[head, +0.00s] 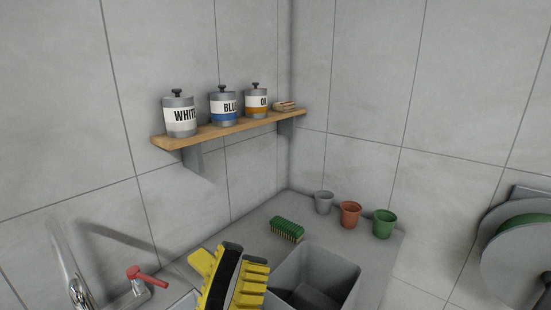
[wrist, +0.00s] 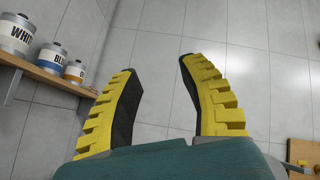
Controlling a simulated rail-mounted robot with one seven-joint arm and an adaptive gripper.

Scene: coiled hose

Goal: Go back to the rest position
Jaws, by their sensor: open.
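My gripper (head: 234,273) is at the bottom middle of the head view, in front of the grey bin. Its yellow ribbed fingers with dark inner pads also show in the wrist view (wrist: 160,82). There they stand apart with nothing between them, and the tiled wall is behind. The gripper is open and empty. My arm behind the fingers is mostly out of the head view.
A wooden shelf (head: 228,130) holds white, blue and orange labelled canisters. On the counter are a green brush (head: 287,230), a grey bin (head: 337,268) and three small pots (head: 350,214). A tap with a red lever (head: 146,277) is lower left; a hose reel (head: 520,255) is right.

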